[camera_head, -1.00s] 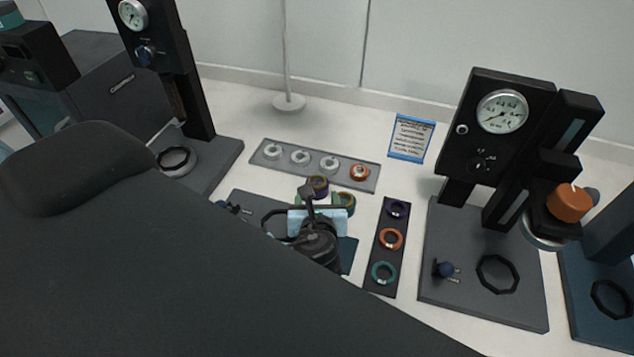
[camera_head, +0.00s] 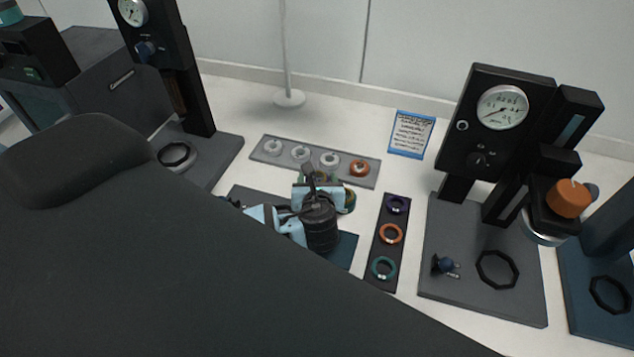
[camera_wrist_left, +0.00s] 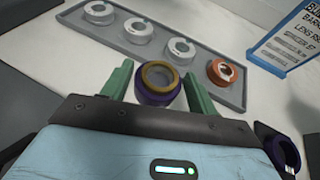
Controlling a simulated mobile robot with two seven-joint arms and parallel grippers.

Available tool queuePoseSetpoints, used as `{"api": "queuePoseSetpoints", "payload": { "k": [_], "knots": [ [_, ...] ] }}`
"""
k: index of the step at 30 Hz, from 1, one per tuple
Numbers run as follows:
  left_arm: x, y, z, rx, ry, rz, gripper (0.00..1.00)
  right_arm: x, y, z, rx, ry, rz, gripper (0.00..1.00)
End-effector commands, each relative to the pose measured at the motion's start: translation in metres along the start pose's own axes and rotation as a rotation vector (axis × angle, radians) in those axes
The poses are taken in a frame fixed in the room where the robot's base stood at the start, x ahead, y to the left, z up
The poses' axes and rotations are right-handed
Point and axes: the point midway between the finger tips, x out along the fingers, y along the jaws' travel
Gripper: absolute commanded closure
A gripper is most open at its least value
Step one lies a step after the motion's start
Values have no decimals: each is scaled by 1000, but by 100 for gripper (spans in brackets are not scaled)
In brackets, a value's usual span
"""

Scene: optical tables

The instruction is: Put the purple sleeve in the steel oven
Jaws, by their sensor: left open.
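The purple sleeve (camera_wrist_left: 153,97), a short purple ring with a gold-brown ring at its top, stands on the pale table in the left wrist view. My left gripper (camera_wrist_left: 158,80) is open, with its green fingers on either side of the sleeve; I cannot tell whether they touch it. In the head view my left gripper (camera_head: 318,181) covers the sleeve. A grey box-shaped oven (camera_head: 112,92) stands at the far left. Its inside is not visible. My right gripper is not in view.
A grey tray (camera_head: 262,143) with white rings and an orange one lies behind the gripper. A black tray (camera_head: 380,250) with purple, orange and teal rings lies to its right. Gauge presses stand at left (camera_head: 190,100) and right (camera_head: 487,130). A green-brown ring (camera_head: 349,200) is beside the gripper.

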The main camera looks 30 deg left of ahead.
Motion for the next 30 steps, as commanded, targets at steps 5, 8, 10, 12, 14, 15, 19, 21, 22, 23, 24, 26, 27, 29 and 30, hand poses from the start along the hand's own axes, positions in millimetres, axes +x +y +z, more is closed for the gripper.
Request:
{"api": "queuePoseSetpoints", "payload": {
  "k": [5, 8, 10, 12, 14, 15, 19, 21, 22, 23, 24, 26, 27, 29, 30],
  "knots": [
    [0, 0, 0, 0, 0, 0, 42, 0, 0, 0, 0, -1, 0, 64],
    [0, 0, 0, 0, 0, 0, 55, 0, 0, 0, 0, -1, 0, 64],
    [0, 0, 0, 0, 0, 0, 64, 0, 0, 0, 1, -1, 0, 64],
    [0, 0, 0, 0, 1, 0, 74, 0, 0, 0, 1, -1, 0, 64],
    [0, 0, 0, 0, -1, 0, 78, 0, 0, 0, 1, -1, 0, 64],
    [0, 0, 0, 0, -1, 0, 78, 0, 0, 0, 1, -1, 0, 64],
    [0, 0, 1, -1, -1, -1, 78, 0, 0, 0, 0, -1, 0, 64],
    [-2, 0, 4, -2, -2, -1, 78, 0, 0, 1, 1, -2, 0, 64],
    [-2, 0, 7, -2, -3, -1, 78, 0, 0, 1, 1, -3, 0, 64],
    [-4, 0, 10, -3, -3, -1, 78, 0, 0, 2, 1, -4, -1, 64],
    [-6, 0, 15, -4, -4, -1, 78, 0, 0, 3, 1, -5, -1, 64],
    [-10, 0, 24, -4, -3, -3, 78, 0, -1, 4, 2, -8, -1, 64],
    [-13, 0, 31, -3, -4, -2, 78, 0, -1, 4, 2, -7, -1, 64],
    [-17, -1, 43, -5, -5, -3, 78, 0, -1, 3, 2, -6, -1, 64],
    [-21, -1, 50, -5, -4, -3, 78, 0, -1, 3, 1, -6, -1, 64]
  ]
}}
